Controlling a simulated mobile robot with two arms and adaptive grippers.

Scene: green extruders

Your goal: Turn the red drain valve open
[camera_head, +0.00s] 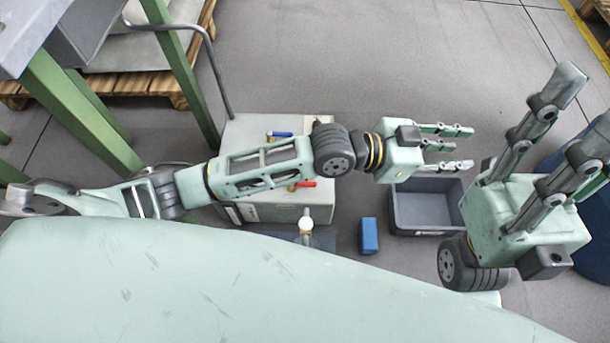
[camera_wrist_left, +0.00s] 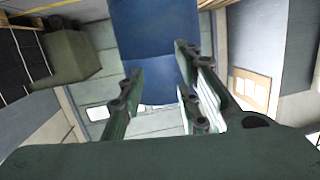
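The red valve handle (camera_head: 302,185) sits on the top of a grey box-shaped unit (camera_head: 262,130), near its front right part, partly beside my left forearm. A blue valve handle (camera_head: 279,134) is on the same unit, farther back. My left arm reaches across above the unit. My left gripper (camera_head: 458,147) is to the right of the red handle, with fingers extended, apart and empty; its spread fingers also show in the left wrist view (camera_wrist_left: 160,95). My right gripper (camera_head: 565,115) is at the right, fingers spread upward and empty, far from the valve.
A grey open bin (camera_head: 400,228) stands on the floor right of the unit, under my left gripper. A small blue block (camera_head: 369,236) lies between them. A white fitting (camera_head: 306,224) is at the unit's front.

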